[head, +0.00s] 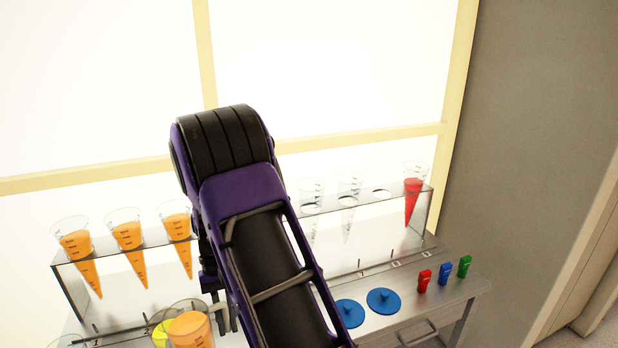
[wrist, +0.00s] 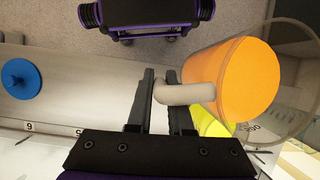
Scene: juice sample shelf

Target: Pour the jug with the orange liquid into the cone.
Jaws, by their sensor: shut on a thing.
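The jug with orange liquid (head: 192,330) is at the lower edge of the head view, partly cut off. In the wrist view the orange jug (wrist: 245,80) is large, with its pale handle (wrist: 187,94) reaching between the fingers of my gripper (wrist: 161,88). My gripper is shut on that handle. Whether the jug touches the bench cannot be told. Two clear, empty-looking cones (head: 348,190) hang in the rack right of my arm. Three cones with orange liquid (head: 129,235) hang at the left, and one with red liquid (head: 412,188) at the right end. My arm hides the rack's middle.
A jug with yellow liquid (head: 160,328) is right beside the orange jug, also visible in the wrist view (wrist: 212,122). Two blue lids (head: 384,300) and red, blue and green small items (head: 445,274) are on the metal bench (head: 452,291). A window is behind the rack.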

